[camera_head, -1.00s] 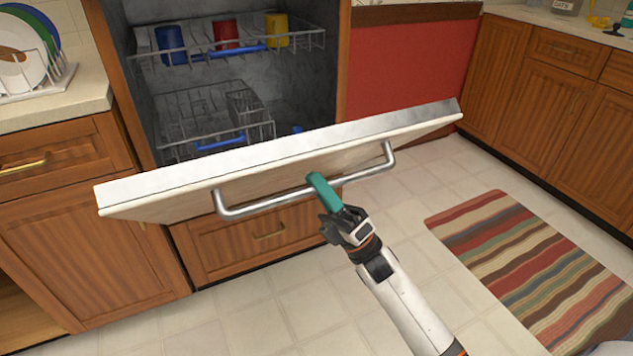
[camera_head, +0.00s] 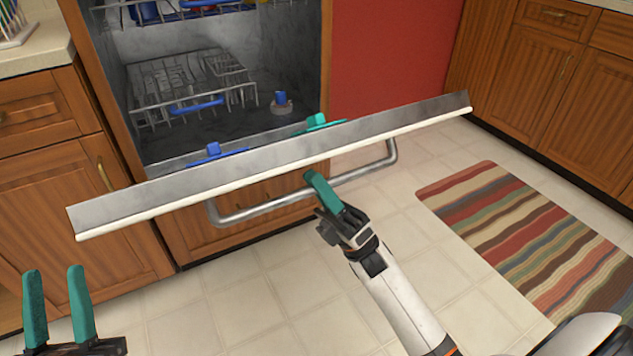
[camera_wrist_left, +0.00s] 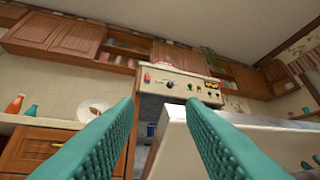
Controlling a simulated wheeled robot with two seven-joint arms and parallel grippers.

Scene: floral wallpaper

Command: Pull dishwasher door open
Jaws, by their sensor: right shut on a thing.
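The dishwasher door (camera_head: 265,160) is tilted well open, its steel inner edge facing up in the head view. Its metal bar handle (camera_head: 270,207) runs along the outer face. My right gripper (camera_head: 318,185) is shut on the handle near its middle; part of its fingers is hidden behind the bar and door. My left gripper (camera_head: 57,305) is open and empty at the lower left, in front of the cabinets and apart from the door. In the left wrist view the door (camera_wrist_left: 185,145) stands just beyond the fingers.
Inside the dishwasher, a lower rack (camera_head: 190,95) sits in the cavity, with an upper rack (camera_head: 185,12) above. Wooden cabinets (camera_head: 50,140) flank it on the left. A striped rug (camera_head: 530,240) lies to the right. Tiled floor (camera_head: 230,310) in front is clear.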

